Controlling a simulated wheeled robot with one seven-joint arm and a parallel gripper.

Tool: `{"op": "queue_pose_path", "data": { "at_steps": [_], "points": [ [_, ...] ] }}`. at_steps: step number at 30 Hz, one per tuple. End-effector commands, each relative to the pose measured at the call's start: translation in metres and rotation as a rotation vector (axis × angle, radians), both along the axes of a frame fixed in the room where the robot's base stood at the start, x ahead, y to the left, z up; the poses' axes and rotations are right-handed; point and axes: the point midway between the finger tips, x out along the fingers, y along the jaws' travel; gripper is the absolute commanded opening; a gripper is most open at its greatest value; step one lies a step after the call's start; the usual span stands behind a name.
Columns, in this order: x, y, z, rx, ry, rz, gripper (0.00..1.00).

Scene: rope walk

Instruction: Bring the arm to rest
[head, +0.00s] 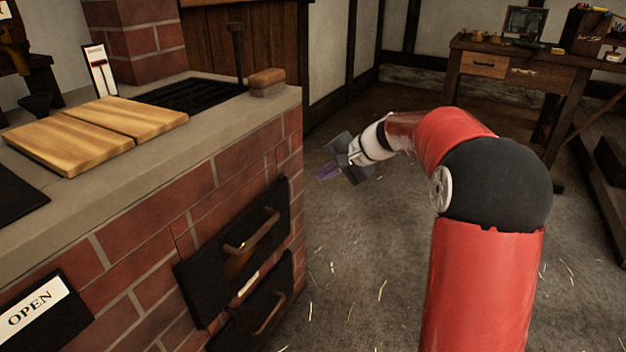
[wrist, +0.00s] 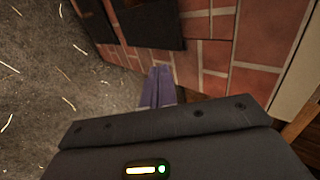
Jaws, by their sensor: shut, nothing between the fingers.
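My gripper (head: 328,172) is at the end of my red arm, in mid-air over the floor to the right of the brick stove. In the wrist view its two purple fingers (wrist: 158,88) lie together, shut with nothing between them. They point toward the brick wall and the floor at its foot. The arm is bent, with the gripper reaching left toward the stove's corner. A gap to the bricks seems to show in the head view.
The brick stove (head: 150,240) fills the left, with dark doors (head: 235,245) and handles, wooden boards (head: 95,130) and a brush-like block (head: 266,80) on top. A desk (head: 510,65) stands at the back right. The floor (head: 370,290) between is clear apart from straw.

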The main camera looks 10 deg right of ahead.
Motion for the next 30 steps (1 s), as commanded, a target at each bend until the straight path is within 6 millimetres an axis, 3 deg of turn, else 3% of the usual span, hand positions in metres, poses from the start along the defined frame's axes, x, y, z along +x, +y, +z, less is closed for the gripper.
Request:
{"op": "queue_pose_path", "data": {
  "at_steps": [6, 10, 18, 24, 30],
  "points": [
    [-0.014, -0.007, 0.014, -0.018, -0.002, 0.009, 0.00],
    [-0.049, 0.001, 0.027, -0.109, -0.015, 0.052, 0.00],
    [-0.186, 0.008, 0.043, -0.451, -0.069, 0.194, 0.00],
    [-0.283, -0.007, 0.033, -0.687, -0.127, 0.287, 0.00],
    [-0.346, -0.025, 0.012, -0.850, -0.177, 0.352, 0.00]
  ]
}}
